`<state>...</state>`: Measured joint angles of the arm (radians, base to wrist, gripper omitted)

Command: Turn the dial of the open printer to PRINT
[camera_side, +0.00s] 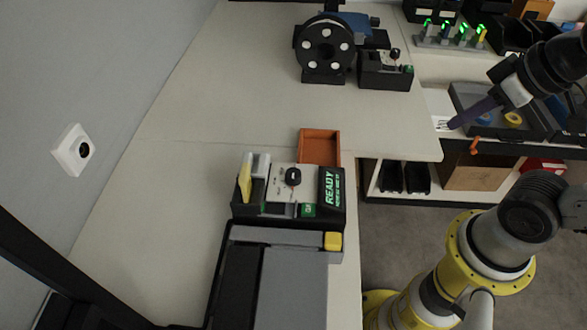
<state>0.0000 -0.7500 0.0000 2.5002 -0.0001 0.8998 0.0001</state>
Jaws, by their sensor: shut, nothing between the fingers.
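The printer (275,217) stands on the light table, a dark unit with a pale top panel and a green-lit display reading READY. Its black dial (293,176) sits on the pale panel; its pointer and markings are too small to read. A yellow flap (245,178) and a white part stand raised at the printer's left end. My gripper (439,124) is at the end of the purple tool, shut and empty, over the table's right edge. It is well to the right of the dial and apart from it.
A grey machine with a yellow button (333,241) adjoins the printer in front. An orange tray (320,146) lies behind it. A black reel (326,48) and a small dark box with a knob (386,71) stand farther back. The table between is clear.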

